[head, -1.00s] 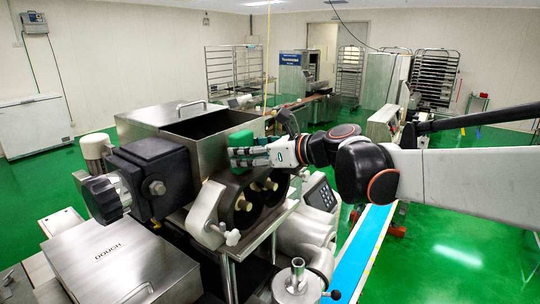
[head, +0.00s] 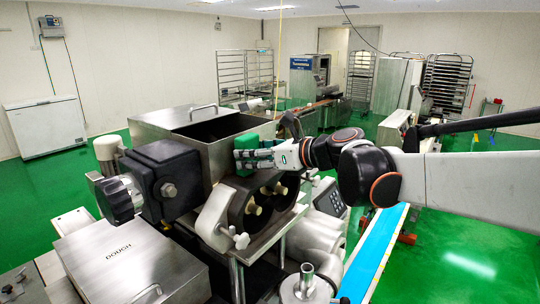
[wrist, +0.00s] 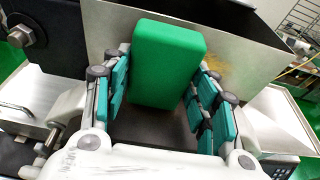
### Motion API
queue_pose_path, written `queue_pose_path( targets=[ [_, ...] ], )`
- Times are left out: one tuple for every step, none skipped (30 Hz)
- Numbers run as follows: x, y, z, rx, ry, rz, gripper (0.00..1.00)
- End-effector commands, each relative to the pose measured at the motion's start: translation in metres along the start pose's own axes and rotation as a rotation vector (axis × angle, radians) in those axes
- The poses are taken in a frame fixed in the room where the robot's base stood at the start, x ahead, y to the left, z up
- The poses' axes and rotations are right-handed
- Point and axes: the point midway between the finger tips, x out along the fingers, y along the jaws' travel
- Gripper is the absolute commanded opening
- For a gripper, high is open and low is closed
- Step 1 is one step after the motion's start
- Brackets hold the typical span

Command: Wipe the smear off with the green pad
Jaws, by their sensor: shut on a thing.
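The green pad (wrist: 167,62) is a thick block held between the teal-padded fingers of my gripper (wrist: 162,85) in the wrist view. In the head view the pad (head: 246,148) and my gripper (head: 262,157) are at the steel hopper's (head: 212,160) near right side, above the two dark round rollers. The smear (wrist: 216,72) is a yellow-brown patch on the hopper's steel wall in the wrist view, just right of the pad. The pad may cover part of it. I cannot tell whether the pad touches the wall. The smear cannot be made out in the head view.
A black motor block (head: 163,182) with a large knob sticks out left of the hopper. The steel box marked DOUGH (head: 125,262) is at lower left. A blue conveyor belt (head: 374,258) runs at right. Green floor is open farther right.

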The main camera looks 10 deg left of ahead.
Motion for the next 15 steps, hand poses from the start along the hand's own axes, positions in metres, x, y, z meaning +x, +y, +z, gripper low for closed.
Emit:
queue_pose_path(
  targets=[
    [0.0012,0.0001,0.0003,0.000,0.000,0.000,0.34],
    [0.0018,0.0001,0.0004,0.000,0.000,0.000,0.34],
    [0.0025,0.0001,0.0006,0.000,0.000,0.000,0.34],
    [0.0030,0.0001,0.0007,0.000,0.000,0.000,0.34],
    [0.0035,0.0001,0.0009,0.000,0.000,0.000,0.34],
    [0.0043,0.0001,0.0011,0.000,0.000,0.000,0.34],
    [0.0048,0.0001,0.0012,0.000,0.000,0.000,0.34],
    [0.0053,0.0001,0.0014,0.000,0.000,0.000,0.34],
    [0.0060,0.0001,0.0016,0.000,0.000,0.000,0.34],
    [0.0065,0.0001,0.0017,0.000,0.000,0.000,0.34],
    [0.0070,0.0001,0.0018,0.000,0.000,0.000,0.34],
    [0.0076,0.0001,0.0020,0.000,0.000,0.000,0.34],
    [0.0081,0.0001,0.0021,0.000,0.000,0.000,0.34],
    [0.0086,0.0001,0.0023,0.000,0.000,0.000,0.34],
    [0.0093,0.0001,0.0024,0.000,0.000,0.000,0.34]
  ],
)
